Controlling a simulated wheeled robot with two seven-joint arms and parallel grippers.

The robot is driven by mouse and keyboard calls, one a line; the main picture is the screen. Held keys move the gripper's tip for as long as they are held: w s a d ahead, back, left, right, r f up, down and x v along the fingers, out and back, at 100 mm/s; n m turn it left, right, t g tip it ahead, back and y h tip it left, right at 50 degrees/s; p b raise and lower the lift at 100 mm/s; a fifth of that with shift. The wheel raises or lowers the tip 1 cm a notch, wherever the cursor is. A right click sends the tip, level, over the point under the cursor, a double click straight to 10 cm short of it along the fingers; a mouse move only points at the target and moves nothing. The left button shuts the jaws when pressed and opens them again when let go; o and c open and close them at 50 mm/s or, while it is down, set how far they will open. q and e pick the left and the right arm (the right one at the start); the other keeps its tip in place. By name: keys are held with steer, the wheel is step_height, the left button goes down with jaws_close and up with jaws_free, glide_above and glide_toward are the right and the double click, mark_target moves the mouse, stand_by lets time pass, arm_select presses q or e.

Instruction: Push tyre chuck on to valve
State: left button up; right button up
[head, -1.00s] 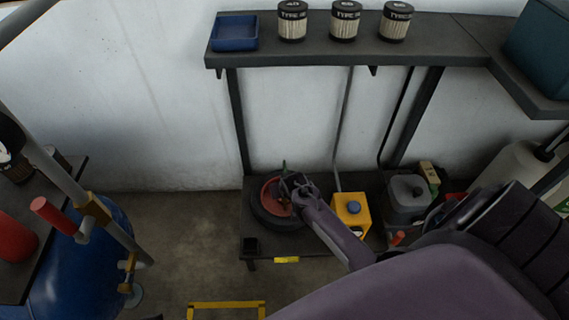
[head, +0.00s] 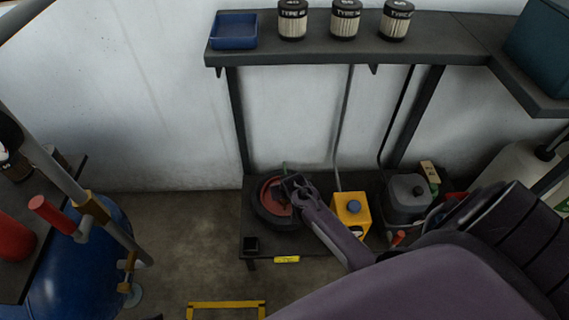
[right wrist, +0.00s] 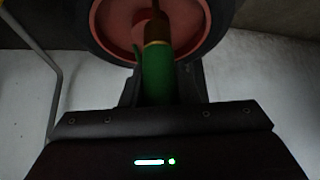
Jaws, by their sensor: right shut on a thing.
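The tyre (head: 262,213), black with a red hub (head: 272,192), lies on the low shelf in the head view. It also shows at the top of the right wrist view (right wrist: 104,45). My right gripper (head: 291,184) reaches over the hub. It is shut on the green tyre chuck (right wrist: 158,75), whose brass-coloured end (right wrist: 157,50) points at the hub. A thin dark stem, perhaps the valve, shows at that end; whether they are joined I cannot tell. In the head view only a green tip shows beside the gripper. My left gripper is not in view.
A yellow container (head: 351,211) with a blue cap stands right of the tyre. A grey can (head: 406,195) is further right. The upper shelf (head: 340,54) holds a blue tray (head: 234,32) and several filters. A blue tank (head: 85,280) stands at left.

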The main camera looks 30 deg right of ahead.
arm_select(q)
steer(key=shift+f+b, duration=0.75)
arm_select(e)
steer(key=shift+f, duration=1.15)
steer(key=o, duration=1.1)
steer(key=shift+f, duration=0.1)
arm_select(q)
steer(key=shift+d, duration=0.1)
arm_select(e)
steer(key=shift+s+r, duration=0.1)
steer(key=shift+r, duration=0.15)
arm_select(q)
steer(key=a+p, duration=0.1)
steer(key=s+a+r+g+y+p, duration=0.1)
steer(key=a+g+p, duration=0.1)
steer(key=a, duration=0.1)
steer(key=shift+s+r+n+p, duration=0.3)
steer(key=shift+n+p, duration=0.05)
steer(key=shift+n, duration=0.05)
arm_select(e)
steer(key=v, duration=0.7)
steer(key=shift+s+a+r, duration=0.1)
steer(key=shift+r, duration=0.05)
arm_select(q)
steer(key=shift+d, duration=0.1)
